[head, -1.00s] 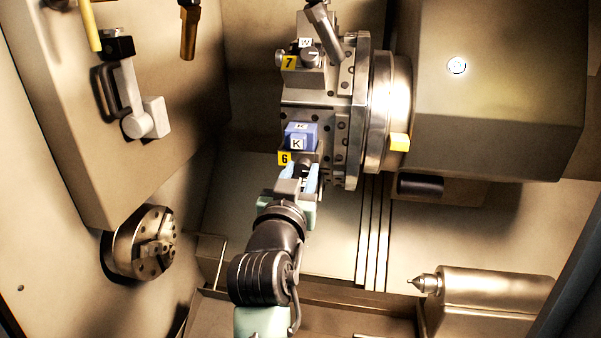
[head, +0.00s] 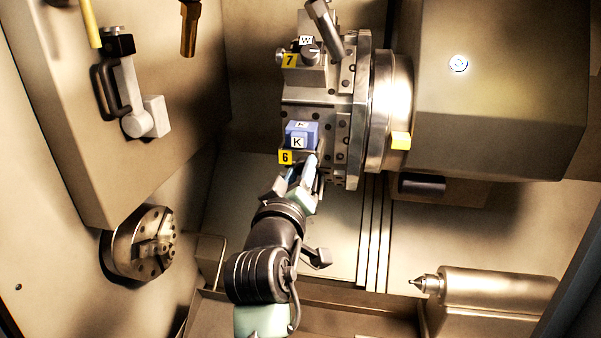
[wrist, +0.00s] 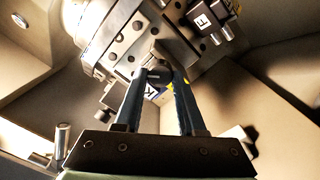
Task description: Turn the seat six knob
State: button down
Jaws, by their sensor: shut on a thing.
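Seat six on the turret carries a yellow 6 label (head: 285,157) and a blue block marked K (head: 298,141). My gripper (head: 308,170) reaches up to the turret just below that block. In the wrist view its two blue fingers close on the dark round seat six knob (wrist: 158,74). The knob is mostly hidden by the fingers in the head view. The blue K block shows partly between the fingers in the wrist view (wrist: 151,92).
Seat seven, with its yellow label (head: 290,60) and knob (head: 310,54), sits above on the turret (head: 345,120). A chuck (head: 146,243) is at left, a pointed tailstock (head: 490,290) at lower right. A tray lies below my arm.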

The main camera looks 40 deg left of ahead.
jog(key=n, duration=0.5)
jog(key=shift+n, duration=0.4)
jog(key=shift+a+f+n, duration=0.1)
jog(key=shift+f+n, duration=0.05)
jog(key=shift+n, duration=2.05)
jog(key=c, duration=0.5)
grip_release()
jog(key=shift+s, duration=0.1)
jog(key=shift+b, duration=0.35)
jog(key=b+v, duration=0.5)
jog(key=v, duration=0.8)
